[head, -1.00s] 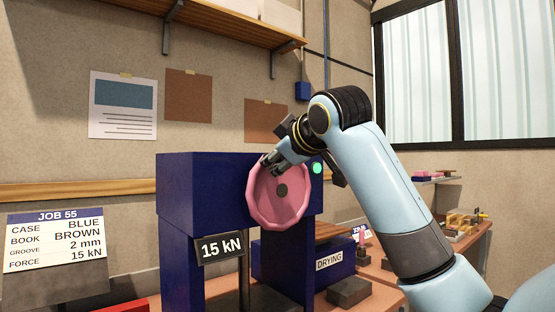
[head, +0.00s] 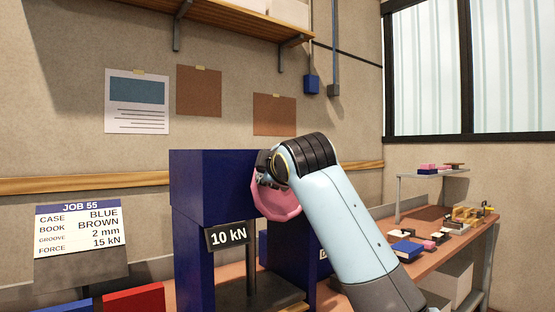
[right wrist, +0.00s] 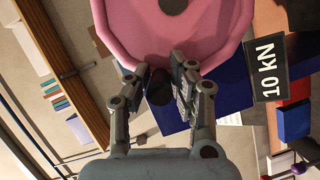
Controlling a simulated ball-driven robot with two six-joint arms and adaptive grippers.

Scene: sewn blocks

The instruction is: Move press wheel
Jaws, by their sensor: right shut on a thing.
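The pink press wheel (head: 277,205) is on the front of the dark blue press (head: 207,187), partly hidden behind my right arm in the head view. It also shows large at the top of the right wrist view (right wrist: 195,30). My right gripper (right wrist: 160,82) is shut on the wheel's dark handle (right wrist: 158,92) at the rim. In the head view this gripper (head: 268,178) is at the wheel's upper left. The press's label (head: 228,235) reads 10 kN. The job card (head: 80,229) reads FORCE 15 kN. My left gripper is not in view.
A blue book-like block (head: 406,250) and several small pieces lie on the bench (head: 430,262) at right. A small shelf (head: 432,175) stands above it. Red (head: 134,301) and blue (head: 62,306) panels are at lower left. A wooden shelf (head: 235,25) hangs on the wall.

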